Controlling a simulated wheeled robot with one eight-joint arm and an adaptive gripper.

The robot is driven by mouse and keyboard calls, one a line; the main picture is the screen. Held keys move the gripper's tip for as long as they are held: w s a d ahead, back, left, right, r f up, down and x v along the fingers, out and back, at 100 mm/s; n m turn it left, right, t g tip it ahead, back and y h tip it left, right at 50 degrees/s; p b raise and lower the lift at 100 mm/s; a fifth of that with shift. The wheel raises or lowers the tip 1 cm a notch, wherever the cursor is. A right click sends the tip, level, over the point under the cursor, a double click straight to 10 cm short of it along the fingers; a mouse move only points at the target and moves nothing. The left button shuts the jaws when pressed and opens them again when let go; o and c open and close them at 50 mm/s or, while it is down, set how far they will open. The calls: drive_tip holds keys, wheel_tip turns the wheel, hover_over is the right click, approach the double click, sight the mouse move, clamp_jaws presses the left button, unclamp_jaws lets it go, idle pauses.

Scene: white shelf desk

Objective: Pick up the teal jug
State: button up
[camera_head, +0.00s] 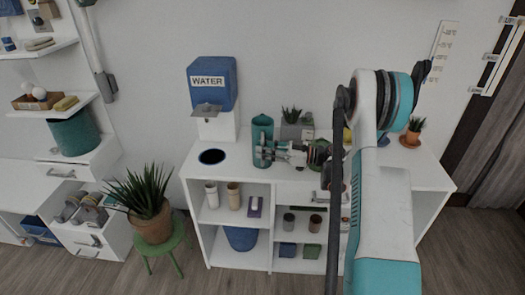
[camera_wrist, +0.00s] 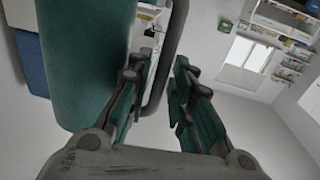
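The teal jug (camera_head: 262,126) stands upright on top of the white shelf desk, left of the grey planter. In the wrist view its teal body (camera_wrist: 82,60) fills the left side, and its dark loop handle (camera_wrist: 178,30) lies to the right of the body. In the wrist view my gripper (camera_wrist: 163,78) is open. Its two fingers are apart, with the handle between them: one finger on the jug-body side, the other outside. Contact with the handle is not clear.
A blue water dispenser (camera_head: 212,82) stands left of the jug, behind a dark round opening (camera_head: 212,156) in the desk top. A grey planter (camera_head: 296,132) is close on the right. A small potted plant (camera_head: 412,132) stands at the far right.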

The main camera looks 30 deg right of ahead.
drive_tip(key=shift+w+a, duration=0.3)
clamp_jaws()
drive_tip(key=shift+r, duration=0.2)
